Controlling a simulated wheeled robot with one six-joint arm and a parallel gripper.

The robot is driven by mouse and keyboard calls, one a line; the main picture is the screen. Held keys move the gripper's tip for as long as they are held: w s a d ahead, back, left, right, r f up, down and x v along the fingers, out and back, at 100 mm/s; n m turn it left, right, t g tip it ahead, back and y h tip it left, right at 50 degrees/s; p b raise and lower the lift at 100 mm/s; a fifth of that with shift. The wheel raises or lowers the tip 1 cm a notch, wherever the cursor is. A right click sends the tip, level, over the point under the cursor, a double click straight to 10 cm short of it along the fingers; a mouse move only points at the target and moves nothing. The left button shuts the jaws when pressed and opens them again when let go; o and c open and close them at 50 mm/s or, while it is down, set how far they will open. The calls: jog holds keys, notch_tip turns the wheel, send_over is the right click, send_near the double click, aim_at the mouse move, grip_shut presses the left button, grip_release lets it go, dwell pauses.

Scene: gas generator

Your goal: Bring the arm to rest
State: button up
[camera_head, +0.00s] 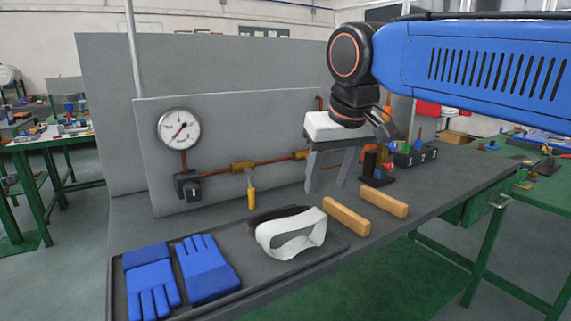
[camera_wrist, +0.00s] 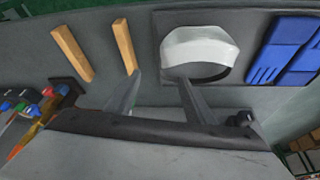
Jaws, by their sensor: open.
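My gripper (camera_head: 326,187) hangs from my blue arm over the workbench, with its two grey fingers pointing down and apart. Nothing shows between them. In the wrist view my gripper (camera_wrist: 159,80) also has its fingers spread and empty. The fingers are near the gauge panel (camera_head: 225,115), behind the wooden blocks; their exact height above the bench is hard to tell.
A tray (camera_head: 232,300) holds blue gloves (camera_head: 205,268) and a white visor (camera_head: 291,236). Two wooden blocks (camera_head: 346,216) (camera_head: 384,202) lie right of it. A pressure gauge (camera_head: 179,130), a yellow-handled valve (camera_head: 252,198) and pipes are on the panel. Small coloured parts (camera_head: 378,168) stand at right.

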jog(key=s+d+f+m, duration=0.2)
jog(key=s+d+f, duration=0.6)
jog(key=d+f, duration=0.2)
jog(key=s+d+f+m+h, duration=0.1)
jog(key=s+d+f, duration=0.7)
jog(key=f, duration=0.7)
jog(key=shift+s+d+m, duration=0.3)
jog(key=shift+d+m, duration=0.1)
jog(key=shift+d, duration=0.85)
jog(key=shift+r, duration=0.1)
